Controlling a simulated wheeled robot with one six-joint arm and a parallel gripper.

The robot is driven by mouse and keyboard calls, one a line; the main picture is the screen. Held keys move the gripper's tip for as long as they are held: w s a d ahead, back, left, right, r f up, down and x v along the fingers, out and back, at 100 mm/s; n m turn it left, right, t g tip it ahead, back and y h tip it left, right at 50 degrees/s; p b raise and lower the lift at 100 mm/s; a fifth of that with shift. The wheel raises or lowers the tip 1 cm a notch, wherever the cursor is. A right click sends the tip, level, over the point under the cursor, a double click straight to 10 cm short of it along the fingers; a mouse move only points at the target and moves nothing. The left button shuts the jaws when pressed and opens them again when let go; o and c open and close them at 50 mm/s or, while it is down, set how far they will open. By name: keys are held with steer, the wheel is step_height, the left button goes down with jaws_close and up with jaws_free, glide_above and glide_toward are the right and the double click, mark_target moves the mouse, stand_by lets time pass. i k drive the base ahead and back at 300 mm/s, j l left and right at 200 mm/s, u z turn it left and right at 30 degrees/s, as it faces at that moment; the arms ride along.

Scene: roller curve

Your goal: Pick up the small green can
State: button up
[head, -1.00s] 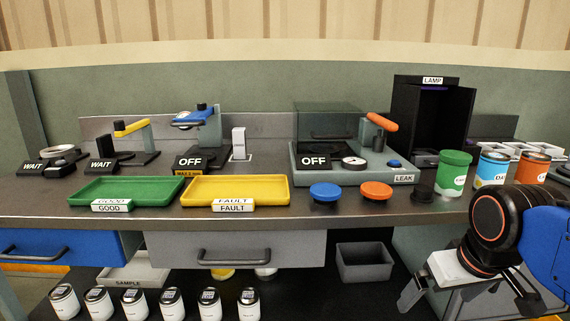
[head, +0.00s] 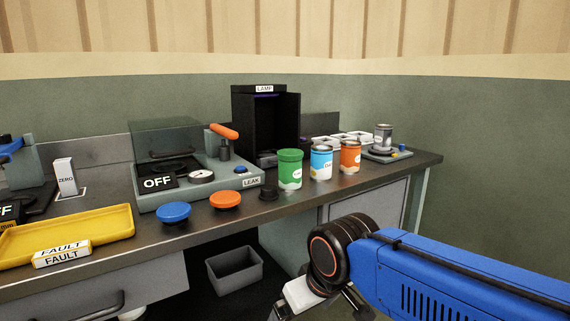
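The green can (head: 290,170) stands upright on the bench, with a green lid and a pale label patch low on its side. It is the leftmost of three cans in a row, left of a blue-and-white can (head: 321,163) and an orange can (head: 349,157). My gripper (head: 320,309) is at the bottom edge of the head view, below and in front of the bench. Its fingers are spread apart with nothing seen between them; their tips are partly cut off by the picture edge. It is well apart from the green can.
A black lamp box (head: 265,125) stands behind the cans. A black knob (head: 268,194), an orange button (head: 226,200) and a blue button (head: 174,211) lie to the left. A grey can (head: 383,138) stands on a device at right. A grey bin (head: 235,269) sits below.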

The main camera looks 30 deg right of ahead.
mark_target(290, 171)
steer(key=l, duration=1.3)
steer(key=k+l+z, duration=0.1)
steer(key=k+z, duration=0.35)
steer(key=i, duration=0.1)
